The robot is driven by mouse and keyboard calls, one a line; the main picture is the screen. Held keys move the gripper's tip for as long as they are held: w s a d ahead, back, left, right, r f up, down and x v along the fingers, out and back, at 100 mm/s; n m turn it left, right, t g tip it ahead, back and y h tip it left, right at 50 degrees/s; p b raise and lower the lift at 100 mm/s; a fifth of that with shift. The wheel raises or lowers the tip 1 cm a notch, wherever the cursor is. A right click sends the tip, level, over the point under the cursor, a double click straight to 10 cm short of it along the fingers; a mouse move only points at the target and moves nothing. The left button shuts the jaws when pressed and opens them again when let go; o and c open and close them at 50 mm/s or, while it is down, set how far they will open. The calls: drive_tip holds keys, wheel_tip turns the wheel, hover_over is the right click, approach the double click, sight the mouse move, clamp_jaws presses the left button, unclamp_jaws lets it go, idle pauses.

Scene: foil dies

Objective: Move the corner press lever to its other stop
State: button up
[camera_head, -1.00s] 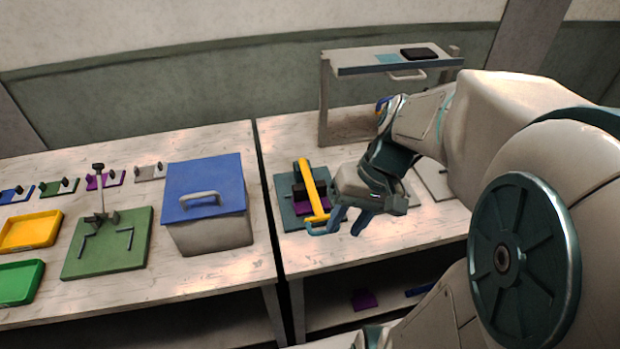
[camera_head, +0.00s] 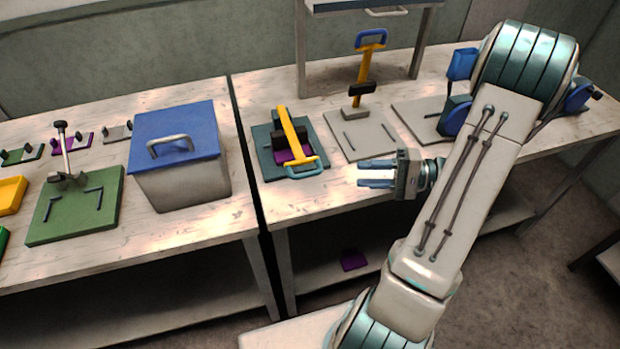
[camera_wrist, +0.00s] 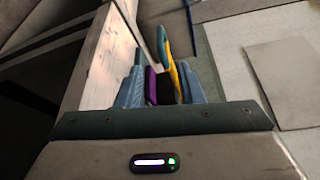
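A press with a teal base (camera_head: 262,157) stands at the left of the right-hand table. Its yellow lever (camera_head: 293,130) lies lowered over a purple die (camera_head: 290,152), its light-blue handle (camera_head: 303,168) toward the table's front edge. A grey press plate (camera_head: 372,143) behind has another yellow lever (camera_head: 362,68), raised upright. No label shows which is the corner press. My gripper (camera_head: 376,174) is open and empty, right of the lowered handle and apart from it. In the wrist view the lowered lever (camera_wrist: 174,78) shows beyond and between my fingers (camera_wrist: 165,88).
A raised shelf (camera_head: 340,8) stands behind. Another plate (camera_head: 415,115) lies right. A purple piece (camera_head: 354,260) lies on the lower shelf.

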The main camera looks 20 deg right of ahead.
sight(317, 174)
drive_tip(key=p+x, duration=0.3)
drive_tip(key=x, duration=1)
drive_tip(key=shift+w+a, duration=0.15)
drive_tip(key=shift+a, duration=0.15)
clamp_jaws()
